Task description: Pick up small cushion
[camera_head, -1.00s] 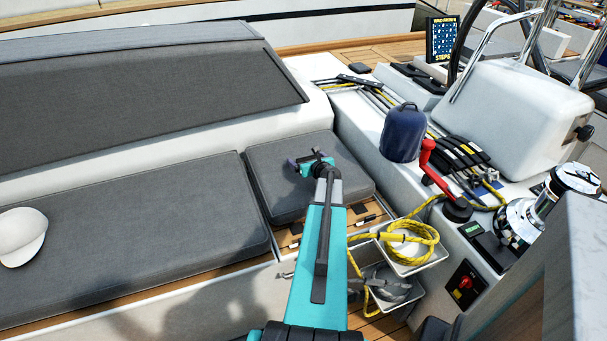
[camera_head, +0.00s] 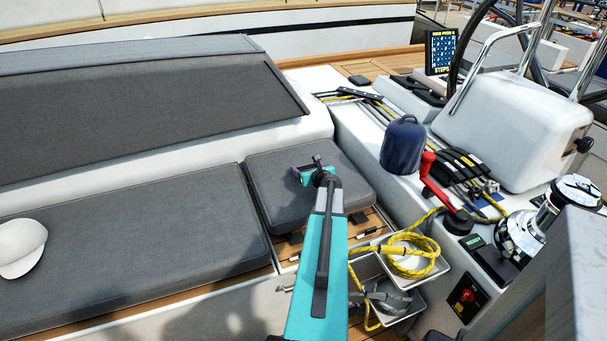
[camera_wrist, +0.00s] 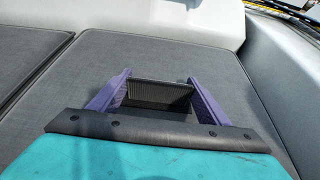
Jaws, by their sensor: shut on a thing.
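The small cushion (camera_head: 290,200) is a grey, roughly square seat pad at the inner corner of the bench, right of the long cushion. It also fills much of the wrist view (camera_wrist: 205,60). I cannot tell clearly whether the cushion is raised off the bench.
A long grey cushion (camera_head: 130,245) with a white cap (camera_head: 21,248) lies at left. At right are a dark blue bag (camera_head: 402,146), a red-handled winch crank (camera_head: 430,180) and trays (camera_head: 432,272) with yellow rope. A wooden strip with dark patches (camera_head: 345,230) shows before the small cushion.

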